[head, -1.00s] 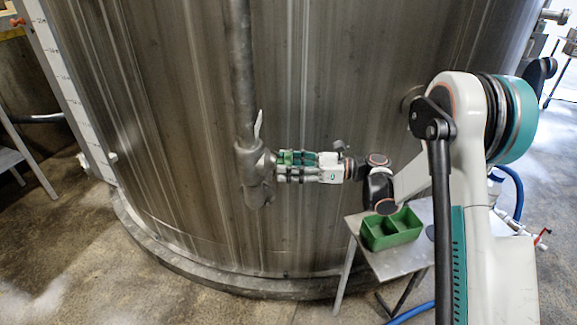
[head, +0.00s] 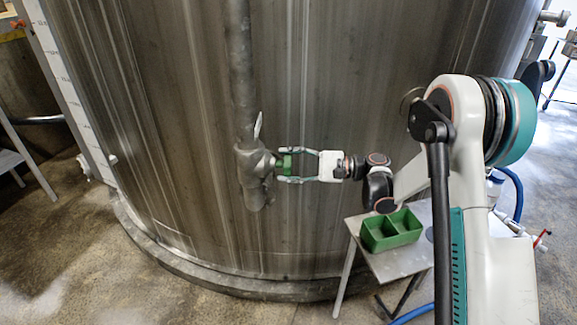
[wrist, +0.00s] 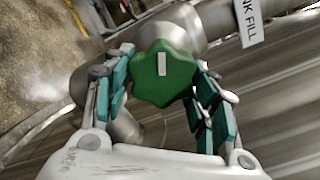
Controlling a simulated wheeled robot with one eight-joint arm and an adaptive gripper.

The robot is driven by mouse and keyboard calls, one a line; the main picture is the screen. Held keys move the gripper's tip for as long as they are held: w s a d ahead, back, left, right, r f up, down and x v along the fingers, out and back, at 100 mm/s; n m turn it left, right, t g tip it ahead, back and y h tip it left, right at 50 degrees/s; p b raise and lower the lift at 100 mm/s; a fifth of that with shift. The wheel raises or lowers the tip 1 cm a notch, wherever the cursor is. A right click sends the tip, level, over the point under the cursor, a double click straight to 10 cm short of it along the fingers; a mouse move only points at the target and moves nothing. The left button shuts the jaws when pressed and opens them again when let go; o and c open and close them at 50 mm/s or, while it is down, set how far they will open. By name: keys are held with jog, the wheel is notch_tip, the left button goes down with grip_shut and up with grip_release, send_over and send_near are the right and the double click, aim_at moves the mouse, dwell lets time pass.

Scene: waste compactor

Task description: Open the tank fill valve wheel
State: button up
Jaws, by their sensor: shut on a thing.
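The tank fill valve wheel is a green lobed knob (wrist: 172,80) with a white mark on its face, in the middle of the wrist view. In the head view the wheel (head: 287,163) shows as a small green piece beside the grey valve body (head: 254,165). My gripper (head: 283,166) reaches it from the right, with one finger above and one below. In the wrist view my gripper (wrist: 161,78) has its teal-padded fingers on both sides of the wheel, shut on it. The wheel's back is hidden.
A white tag (wrist: 247,20) reading "NK FILL" is beside the pipe. The large steel tank (head: 170,130) stands behind the valve. A small metal table (head: 405,262) with a green two-part bin (head: 392,231) is below my arm. A blue hose (head: 412,313) lies on the floor.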

jog(key=n, duration=0.5)
jog(key=shift+w+r+n, duration=0.1)
jog(key=shift+r+n, duration=0.05)
jog(key=shift+n, duration=0.15)
jog(key=n, duration=0.5)
jog(key=shift+r, duration=0.2)
jog(key=n, duration=0.5)
jog(key=shift+r+n, duration=0.15)
jog(key=shift+n, duration=0.25)
jog(key=n, duration=0.4)
jog(key=shift+s+r+n, duration=0.1)
jog(key=shift+s+n, duration=0.2)
jog(key=n, duration=0.5)
jog(key=shift+s, duration=0.2)
jog(key=n, duration=0.5)
jog(key=shift+s, duration=0.15)
jog(key=n, duration=0.5)
jog(key=shift+s, duration=0.15)
jog(key=n, duration=0.4)
jog(key=shift+f+n, duration=0.3)
